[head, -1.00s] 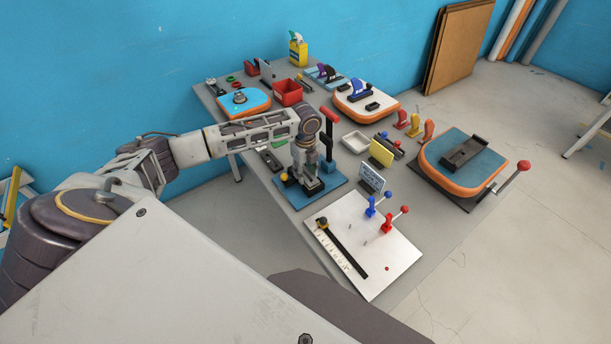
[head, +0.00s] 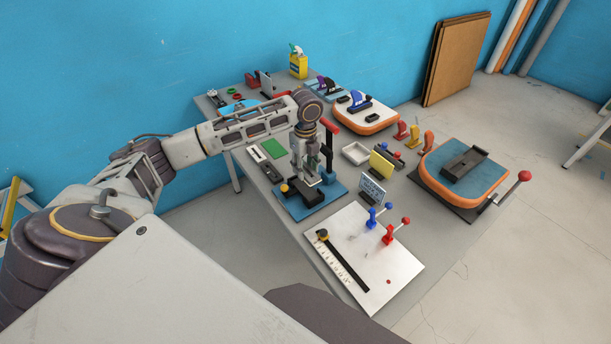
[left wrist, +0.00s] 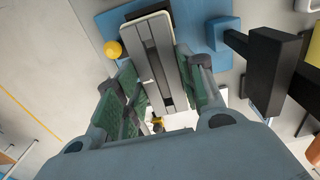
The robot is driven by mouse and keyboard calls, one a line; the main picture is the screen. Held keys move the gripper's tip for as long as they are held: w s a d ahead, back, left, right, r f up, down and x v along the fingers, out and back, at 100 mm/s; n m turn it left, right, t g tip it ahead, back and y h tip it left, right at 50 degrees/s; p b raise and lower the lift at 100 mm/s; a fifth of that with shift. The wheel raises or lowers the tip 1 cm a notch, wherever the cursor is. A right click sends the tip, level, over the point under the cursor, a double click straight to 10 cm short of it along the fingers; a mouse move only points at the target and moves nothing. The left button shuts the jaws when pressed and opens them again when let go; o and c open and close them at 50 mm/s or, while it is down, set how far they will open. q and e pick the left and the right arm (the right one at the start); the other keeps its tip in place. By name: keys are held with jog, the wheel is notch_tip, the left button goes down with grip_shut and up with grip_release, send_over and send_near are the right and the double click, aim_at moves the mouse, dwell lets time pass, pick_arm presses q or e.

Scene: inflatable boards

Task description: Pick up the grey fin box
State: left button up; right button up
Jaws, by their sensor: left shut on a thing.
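The grey fin box (left wrist: 157,68) shows in the left wrist view as a long grey body with dark slots, between the green-padded fingers of my left gripper (left wrist: 160,95). The gripper is shut on it. In the head view my left gripper (head: 308,168) points down above the blue base (head: 297,212) of a lever press, and the box is mostly hidden by the fingers. I cannot tell how far the box is above the fixture. My right gripper is not in view.
The press's black post with a red handle (head: 330,125) stands close to the right of my gripper, and a yellow knob (head: 284,188) is at its left. A white board (head: 352,262) with toggle clamps lies in front. A white tray (head: 355,153) and yellow block (head: 382,163) stand to the right.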

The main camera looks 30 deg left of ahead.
pick_arm(q)
jog(key=shift+r, duration=1.15)
jog(key=shift+f, duration=0.1)
